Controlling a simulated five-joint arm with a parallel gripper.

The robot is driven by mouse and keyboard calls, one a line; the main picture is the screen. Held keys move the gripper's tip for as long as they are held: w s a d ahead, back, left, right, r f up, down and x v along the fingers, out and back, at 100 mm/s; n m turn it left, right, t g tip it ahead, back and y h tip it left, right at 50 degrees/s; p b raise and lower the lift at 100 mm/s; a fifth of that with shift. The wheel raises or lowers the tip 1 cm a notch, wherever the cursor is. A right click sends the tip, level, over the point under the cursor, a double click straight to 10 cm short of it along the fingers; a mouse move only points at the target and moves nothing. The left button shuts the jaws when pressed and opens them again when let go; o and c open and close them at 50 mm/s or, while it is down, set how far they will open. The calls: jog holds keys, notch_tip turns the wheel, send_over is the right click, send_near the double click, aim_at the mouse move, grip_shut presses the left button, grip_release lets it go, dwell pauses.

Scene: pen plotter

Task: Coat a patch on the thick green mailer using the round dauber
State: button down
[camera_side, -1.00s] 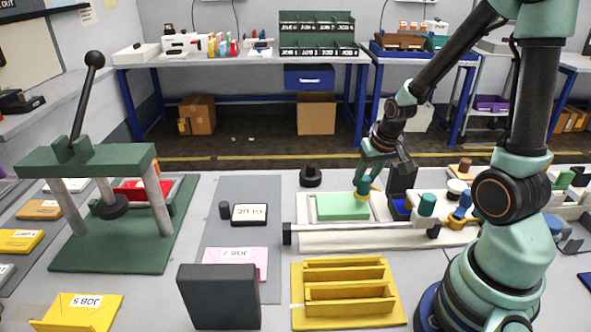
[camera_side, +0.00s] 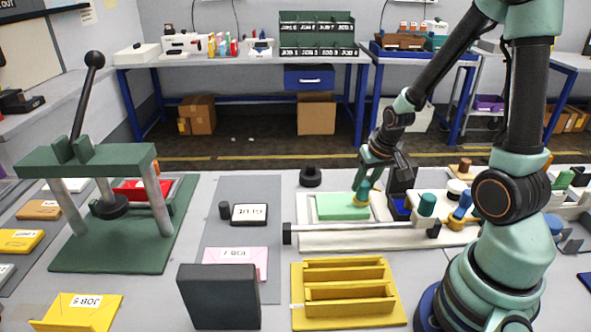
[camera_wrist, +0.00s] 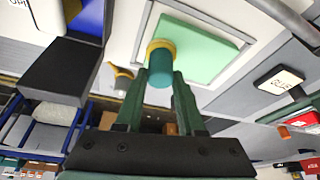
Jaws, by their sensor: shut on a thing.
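The thick green mailer (camera_side: 338,207) lies flat in a white tray-like bed of the plotter and also shows in the wrist view (camera_wrist: 208,50). My gripper (camera_side: 366,180) is shut on the round dauber (camera_side: 362,196), which has a teal body and a yellow collar. In the wrist view the dauber (camera_wrist: 161,70) sits between my two fingers (camera_wrist: 160,84), with its collar end toward the mailer's near corner. The dauber stands at the mailer's right end in the side view. Its pad is hidden, and I cannot tell whether it touches. I see no coated patch.
A black-ended bar (camera_side: 350,231) runs along the bed's front. A teal-capped pot (camera_side: 427,205) and a blue piece (camera_side: 461,212) stand to the right. A yellow rack (camera_side: 343,309) and a dark block (camera_side: 219,296) stand in front. A green press (camera_side: 110,250) is at left.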

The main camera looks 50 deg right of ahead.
jog(key=shift+f, duration=0.15)
jog(key=shift+y, duration=0.4)
jog(key=shift+w+a, duration=3.5)
jog(key=shift+a, duration=0.1)
jog(key=shift+h, duration=0.5)
jog(key=shift+s+d, duration=3.55)
jog(key=shift+d, duration=0.05)
jog(key=shift+r, duration=3.1)
